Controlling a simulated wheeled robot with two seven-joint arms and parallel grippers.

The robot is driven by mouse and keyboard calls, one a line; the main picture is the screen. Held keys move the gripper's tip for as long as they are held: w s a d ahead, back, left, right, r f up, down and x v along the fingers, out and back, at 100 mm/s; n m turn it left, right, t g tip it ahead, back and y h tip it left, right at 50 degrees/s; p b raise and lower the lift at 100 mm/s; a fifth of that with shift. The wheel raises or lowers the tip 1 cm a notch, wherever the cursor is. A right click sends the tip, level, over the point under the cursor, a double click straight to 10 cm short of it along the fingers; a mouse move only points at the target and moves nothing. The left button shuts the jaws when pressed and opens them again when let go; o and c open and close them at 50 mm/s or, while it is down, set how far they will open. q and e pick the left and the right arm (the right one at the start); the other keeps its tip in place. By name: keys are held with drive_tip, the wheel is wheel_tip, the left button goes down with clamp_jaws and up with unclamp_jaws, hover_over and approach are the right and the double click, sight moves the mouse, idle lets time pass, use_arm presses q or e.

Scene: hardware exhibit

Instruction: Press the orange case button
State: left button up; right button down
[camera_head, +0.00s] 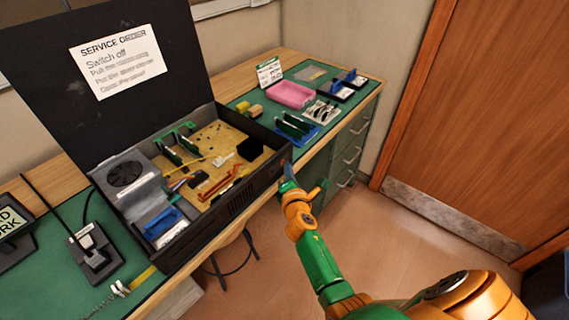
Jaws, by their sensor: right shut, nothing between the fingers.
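The open black case (215,222) stands on the workbench with its lid (185,55) raised. Its front panel faces the bench's front edge. My right gripper (287,171) is shut and empty, with its tips at the right end of the front panel. I cannot tell whether the tips touch the panel. I cannot make out the orange button clearly; the fingertips cover that end of the panel. My left gripper is not in view.
A green mat (305,72) on the bench holds a pink tray (291,94), a blue tray (297,131) and small parts. A black device (93,255) with a cable stands left of the case. A stool (232,262) is below the bench. The wooden door (480,120) is at right.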

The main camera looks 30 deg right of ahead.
drive_tip(key=shift+s, duration=0.1)
drive_tip(key=shift+s+d+p, duration=0.3)
drive_tip(key=shift+s, duration=0.35)
drive_tip(key=s, duration=0.1)
drive_tip(key=s+d+p, duration=0.1)
drive_tip(key=s, duration=0.1)
drive_tip(key=s+d, duration=0.1)
drive_tip(key=shift+s, duration=0.3)
idle(0.5)
